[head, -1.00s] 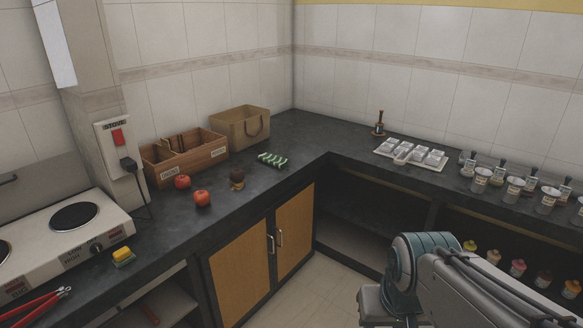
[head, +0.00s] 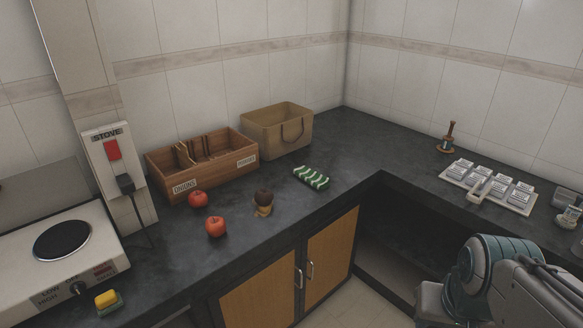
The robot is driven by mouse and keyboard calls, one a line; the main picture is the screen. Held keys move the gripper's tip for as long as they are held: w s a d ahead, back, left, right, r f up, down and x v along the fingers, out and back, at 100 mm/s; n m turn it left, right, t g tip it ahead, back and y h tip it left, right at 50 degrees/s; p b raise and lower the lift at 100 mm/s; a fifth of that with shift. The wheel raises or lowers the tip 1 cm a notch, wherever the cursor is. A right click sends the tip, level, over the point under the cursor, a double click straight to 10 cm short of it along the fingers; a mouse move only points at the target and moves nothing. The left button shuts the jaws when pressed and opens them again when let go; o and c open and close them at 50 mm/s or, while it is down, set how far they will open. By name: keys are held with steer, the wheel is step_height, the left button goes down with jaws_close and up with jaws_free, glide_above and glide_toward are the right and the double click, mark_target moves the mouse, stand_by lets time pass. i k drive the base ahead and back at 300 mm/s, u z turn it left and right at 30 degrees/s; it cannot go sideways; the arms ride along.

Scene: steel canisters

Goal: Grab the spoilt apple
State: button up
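A dark brown, yellowish-bottomed round thing (head: 263,203) stands on the dark counter; it looks like the spoilt apple, though it is too small to be sure. Two red apples are to its left: one nearer the front edge (head: 216,227) and one farther back (head: 198,199), close to the wooden box. Both look sound from here. My arm shows at the lower right, well apart from the apples, with its teal joint over the floor side of the counter. My gripper's fingers are not in view.
A wooden box (head: 172,190) labelled onions and potatoes stands behind the apples, with a woven basket (head: 262,131) to its right. A green-and-white striped item (head: 311,178) lies right of the brown thing. A stove (head: 92,262) and sponge (head: 107,301) are left. A tray (head: 519,202) is at right.

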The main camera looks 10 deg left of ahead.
mark_target(264, 197)
steer(key=i, duration=1.5)
steer(key=u, duration=1.35)
